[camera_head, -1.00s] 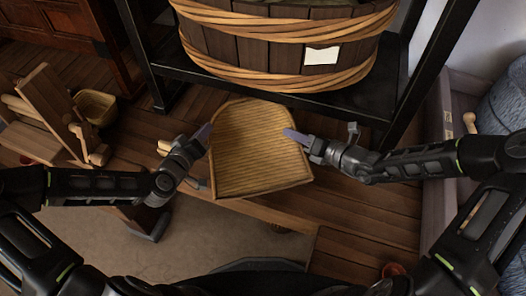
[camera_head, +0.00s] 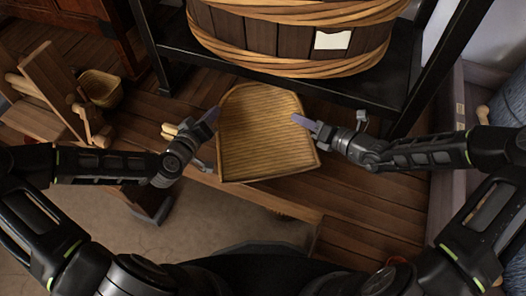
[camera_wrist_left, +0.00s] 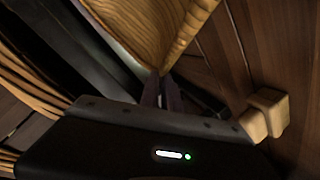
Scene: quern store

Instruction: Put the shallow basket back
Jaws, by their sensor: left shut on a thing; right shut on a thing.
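The shallow basket (camera_head: 265,140) is a ribbed, woven tan tray with a raised rim and a rounded far end, in the middle of the head view. My left gripper (camera_head: 212,118) is shut on its left rim. My right gripper (camera_head: 296,120) is shut on its right rim. The basket is held between both grippers over the wooden floor or bench; its height above it is hard to tell. In the left wrist view the basket's rim (camera_wrist_left: 186,35) meets the fingers of my left gripper (camera_wrist_left: 162,92).
A large hooped wooden tub (camera_head: 290,35) with a white label stands on a black metal rack (camera_head: 372,98) just beyond the basket. A small basket (camera_head: 101,88) and a wooden contraption (camera_head: 45,95) are at left.

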